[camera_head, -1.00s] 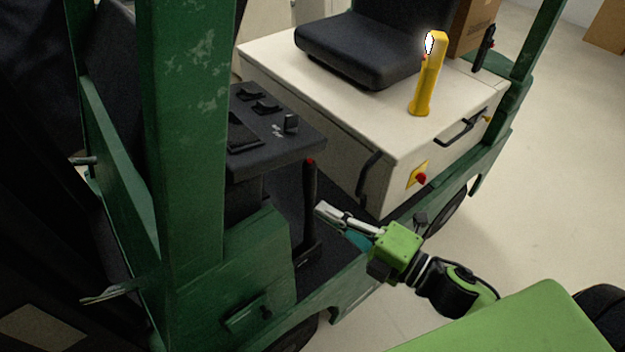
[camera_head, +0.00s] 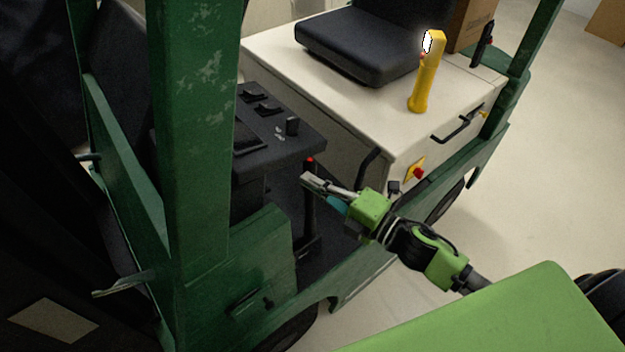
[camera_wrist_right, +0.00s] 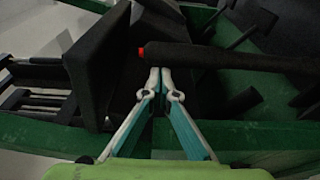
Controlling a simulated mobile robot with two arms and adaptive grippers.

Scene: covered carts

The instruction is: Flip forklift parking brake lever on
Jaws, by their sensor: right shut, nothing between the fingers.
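The parking brake lever is a black upright lever with a red tip (camera_head: 309,162), beside the dark console of the green forklift. In the right wrist view the lever (camera_wrist_right: 215,57) lies sideways across the picture, its red end at the left. My right gripper (camera_head: 305,182) is shut and empty, its fingertips close to the upper part of the lever, just below the red tip. In the right wrist view the fingertips (camera_wrist_right: 160,72) are together and close to the lever's shaft; I cannot tell if they touch it. My left gripper is not in view.
The dark console (camera_head: 285,130) with switches stands left of the lever. The cream seat base (camera_head: 350,100) carries a black seat (camera_head: 360,50) and a yellow post (camera_head: 426,80). A green mast post (camera_head: 195,120) stands at the left. Open floor (camera_head: 560,180) lies to the right.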

